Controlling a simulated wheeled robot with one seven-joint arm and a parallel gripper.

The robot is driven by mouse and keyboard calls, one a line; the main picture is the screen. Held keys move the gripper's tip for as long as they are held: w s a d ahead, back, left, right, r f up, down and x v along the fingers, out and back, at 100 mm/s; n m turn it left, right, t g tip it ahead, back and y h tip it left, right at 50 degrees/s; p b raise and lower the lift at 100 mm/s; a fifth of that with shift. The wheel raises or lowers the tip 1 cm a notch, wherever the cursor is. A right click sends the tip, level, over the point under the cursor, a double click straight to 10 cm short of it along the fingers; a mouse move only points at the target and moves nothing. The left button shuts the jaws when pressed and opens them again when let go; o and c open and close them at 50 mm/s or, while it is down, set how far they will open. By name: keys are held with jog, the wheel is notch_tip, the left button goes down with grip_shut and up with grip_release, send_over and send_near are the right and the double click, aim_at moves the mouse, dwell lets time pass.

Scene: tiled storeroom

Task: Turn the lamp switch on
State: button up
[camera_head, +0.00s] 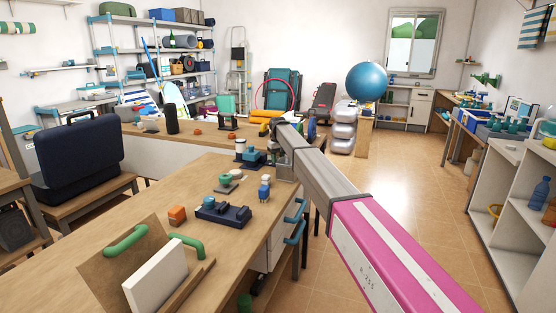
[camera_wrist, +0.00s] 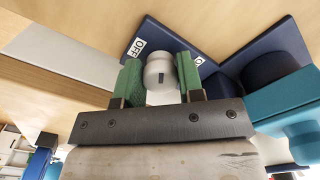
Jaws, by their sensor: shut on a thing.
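The lamp switch has a dark navy base (camera_wrist: 262,45) on the wooden top in the wrist view. An "OFF" label (camera_wrist: 137,47) is at its left, and a second label (camera_wrist: 199,60), partly hidden, is at its right. A white knob (camera_wrist: 158,70) stands between the labels. My gripper (camera_wrist: 160,78) has its green fingers on both sides of this knob and is shut on it. In the head view my gripper is at the far end of the workbench, where my arm hides most of the switch. No lit lamp can be made out.
A teal and dark object (camera_wrist: 290,115) sits close on the right in the wrist view. The tiled floor (camera_head: 410,180) on the right is clear.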

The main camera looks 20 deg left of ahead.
aim_at(278, 157)
jog(key=m, duration=0.6)
jog(key=shift+a, duration=0.1)
jog(key=shift+m, duration=0.4)
jog(key=o, duration=0.9)
jog(key=shift+r, duration=0.15)
notch_tip(278, 157, up, 11)
jog(key=shift+f, duration=0.2)
jog(key=shift+s, duration=0.1)
